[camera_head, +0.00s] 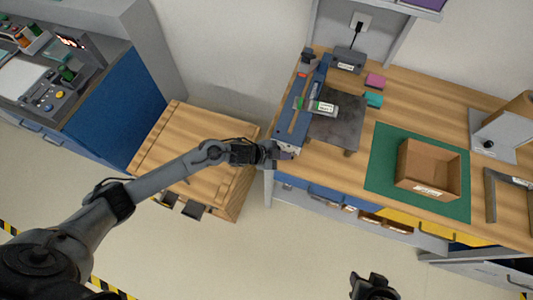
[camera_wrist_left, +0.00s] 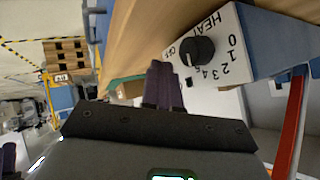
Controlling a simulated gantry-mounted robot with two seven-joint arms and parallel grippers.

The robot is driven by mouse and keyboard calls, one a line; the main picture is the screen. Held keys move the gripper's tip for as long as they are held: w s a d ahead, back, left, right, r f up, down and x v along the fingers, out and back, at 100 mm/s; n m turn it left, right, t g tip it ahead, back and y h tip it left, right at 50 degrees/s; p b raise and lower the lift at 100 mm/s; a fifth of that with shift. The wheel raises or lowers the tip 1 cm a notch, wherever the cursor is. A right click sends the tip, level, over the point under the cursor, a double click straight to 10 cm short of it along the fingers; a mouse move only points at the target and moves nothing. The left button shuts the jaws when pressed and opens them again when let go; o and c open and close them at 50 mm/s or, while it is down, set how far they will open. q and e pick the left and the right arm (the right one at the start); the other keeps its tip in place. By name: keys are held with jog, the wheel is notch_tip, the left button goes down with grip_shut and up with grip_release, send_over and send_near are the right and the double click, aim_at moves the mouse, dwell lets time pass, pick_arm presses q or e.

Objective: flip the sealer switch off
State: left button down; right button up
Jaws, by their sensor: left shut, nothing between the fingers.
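The sealer (camera_head: 299,113) is a long blue machine at the left end of the wooden workbench, with a grey plate beside it. In the left wrist view its white end panel (camera_wrist_left: 222,64) carries a black round dial (camera_wrist_left: 198,50) marked HEAT with numbers. A small dark part (camera_wrist_left: 188,80) shows below the dial, close to my fingers; I cannot tell whether it is the switch, or its position. My left gripper (camera_head: 287,151) is shut and empty at the sealer's near end. Its fingers also show in the left wrist view (camera_wrist_left: 163,86). My right gripper (camera_head: 371,286) is at the bottom edge, away from the bench.
A cardboard box (camera_head: 428,168) sits on a green mat (camera_head: 383,163) on the bench. A small black device (camera_head: 349,59) stands behind the sealer. A wooden-topped cart (camera_head: 195,140) stands left of the bench. The floor between cart and right gripper is clear.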

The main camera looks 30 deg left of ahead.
pick_arm(q)
jog(key=shift+d+f, duration=0.1)
jog(key=shift+f, duration=0.05)
jog(key=shift+r, duration=0.2)
jog(key=shift+r+p, duration=0.7)
jog(key=shift+p, duration=0.2)
